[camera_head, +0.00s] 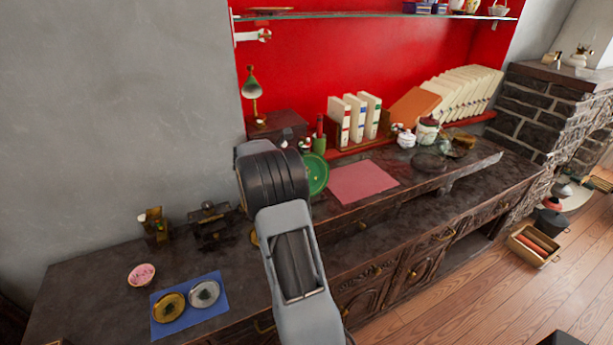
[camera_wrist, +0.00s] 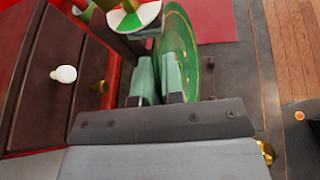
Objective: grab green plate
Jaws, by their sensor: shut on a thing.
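The green plate (camera_head: 318,174) shows in the head view just right of my arm's end, partly hidden by it. In the wrist view the green plate (camera_wrist: 183,40) stands up on edge, with a gold ring line, at the fingers. My gripper (camera_wrist: 160,75) is shut on the plate, with its pale green fingers at the plate's near side. The fingers are hidden in the head view. I cannot tell whether the plate touches the surface below.
A pink mat (camera_head: 363,182) lies right of the plate. White binders (camera_head: 353,120) and a dark wooden box (camera_head: 277,126) stand behind. A blue mat (camera_head: 189,306) with two small plates lies front left.

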